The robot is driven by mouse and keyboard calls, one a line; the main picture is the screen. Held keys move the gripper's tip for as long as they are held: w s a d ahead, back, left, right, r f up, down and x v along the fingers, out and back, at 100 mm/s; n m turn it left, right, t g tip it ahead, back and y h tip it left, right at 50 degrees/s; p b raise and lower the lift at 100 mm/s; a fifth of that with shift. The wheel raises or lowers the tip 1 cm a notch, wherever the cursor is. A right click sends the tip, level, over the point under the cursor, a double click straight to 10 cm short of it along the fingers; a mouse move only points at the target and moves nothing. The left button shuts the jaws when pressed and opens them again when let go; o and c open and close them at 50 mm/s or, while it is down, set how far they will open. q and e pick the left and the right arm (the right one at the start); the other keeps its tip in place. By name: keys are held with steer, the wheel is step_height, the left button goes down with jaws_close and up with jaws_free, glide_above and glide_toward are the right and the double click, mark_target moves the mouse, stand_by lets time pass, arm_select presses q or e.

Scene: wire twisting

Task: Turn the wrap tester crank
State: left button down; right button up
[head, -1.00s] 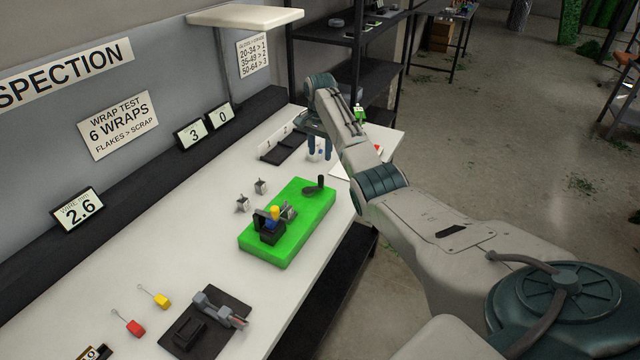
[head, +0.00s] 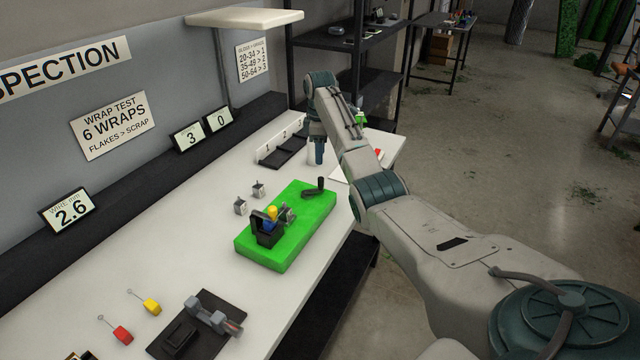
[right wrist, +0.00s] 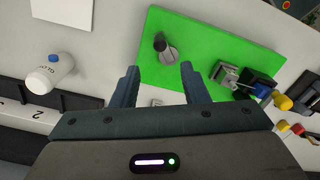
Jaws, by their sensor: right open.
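The wrap tester is a bright green base (head: 285,252) on the white bench, with a black clamp block (head: 267,230) and yellow and blue parts on top. Its crank (head: 313,191), a grey arm with an upright black knob, is at the base's far right end. The crank also shows in the right wrist view (right wrist: 168,50), just beyond and between my fingertips. My right gripper (head: 318,160) is open and empty above the bench, beyond the crank and apart from it; its fingers (right wrist: 158,75) point toward the base. My left gripper is not in view.
A white bottle (right wrist: 50,72) and numbered black tray (right wrist: 20,115) are beside the gripper. Two small metal blocks (head: 241,207) stand left of the base.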

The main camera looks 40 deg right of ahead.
mark_target(320, 178)
step_height(320, 178, down, 10)
steer(key=p, duration=0.3)
steer(key=shift+r, duration=0.1)
steer(key=shift+f, duration=0.5)
steer(key=shift+s, duration=0.1)
steer(key=shift+c, duration=0.2)
jaws_close()
